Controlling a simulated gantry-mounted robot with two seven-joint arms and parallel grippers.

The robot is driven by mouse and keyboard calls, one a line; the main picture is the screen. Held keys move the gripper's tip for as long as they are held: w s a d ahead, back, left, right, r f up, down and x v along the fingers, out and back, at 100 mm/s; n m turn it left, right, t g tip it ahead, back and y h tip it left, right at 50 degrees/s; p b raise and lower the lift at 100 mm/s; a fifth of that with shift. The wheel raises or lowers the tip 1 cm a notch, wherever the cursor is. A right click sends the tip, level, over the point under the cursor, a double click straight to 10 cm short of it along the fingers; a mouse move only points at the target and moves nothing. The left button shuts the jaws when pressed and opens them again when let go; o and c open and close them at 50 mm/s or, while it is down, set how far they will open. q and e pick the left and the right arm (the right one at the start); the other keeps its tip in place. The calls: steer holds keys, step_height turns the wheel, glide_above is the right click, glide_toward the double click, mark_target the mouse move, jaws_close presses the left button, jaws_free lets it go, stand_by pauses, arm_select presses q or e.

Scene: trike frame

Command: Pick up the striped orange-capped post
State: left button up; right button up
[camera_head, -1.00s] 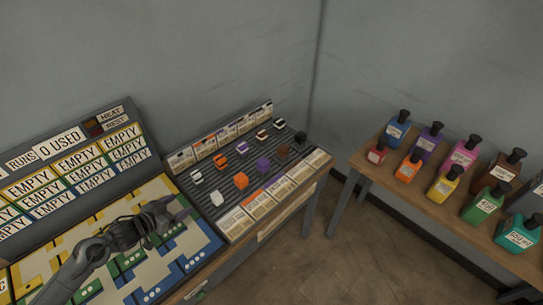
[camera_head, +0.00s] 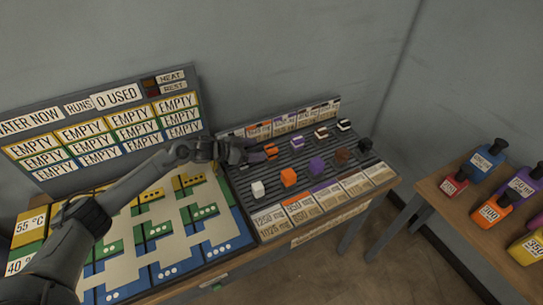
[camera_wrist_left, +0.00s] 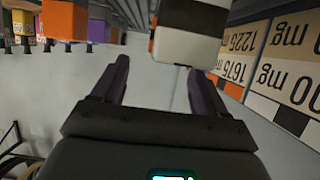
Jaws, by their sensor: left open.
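The striped orange-capped post (camera_head: 271,152) stands in the back row of the ribbed rack, its orange cap showing just beyond my left gripper's fingertips in the head view. My left gripper (camera_head: 246,151) is open and empty, reaching over the back-left of the rack. In the left wrist view, which looks upside down, a black-and-white striped post with a white cap (camera_wrist_left: 190,30) is close, just beyond the fingers (camera_wrist_left: 155,88). A bit of orange shows behind it, mostly hidden. My right gripper is out of view.
A plain orange block (camera_head: 288,177) and a white block (camera_head: 258,188) stand in the front row. A striped purple-capped post (camera_head: 297,142) is further along the back row. Label cards line the rack. Coloured bottles (camera_head: 487,160) stand on a separate table at right.

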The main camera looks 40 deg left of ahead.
mark_target(266, 149)
arm_select(q)
steer(key=shift+f+b+x, duration=0.15)
steer(key=shift+b+x, duration=0.25)
steer(key=shift+x, duration=0.95)
steer(key=shift+f+b+x, duration=0.15)
steer(key=shift+b+x, duration=0.2)
steer(key=shift+x, duration=1)
steer(key=shift+a, duration=0.2)
steer(key=shift+c, duration=0.3)
steer(key=shift+r, duration=0.1)
steer(key=c, duration=1.2)
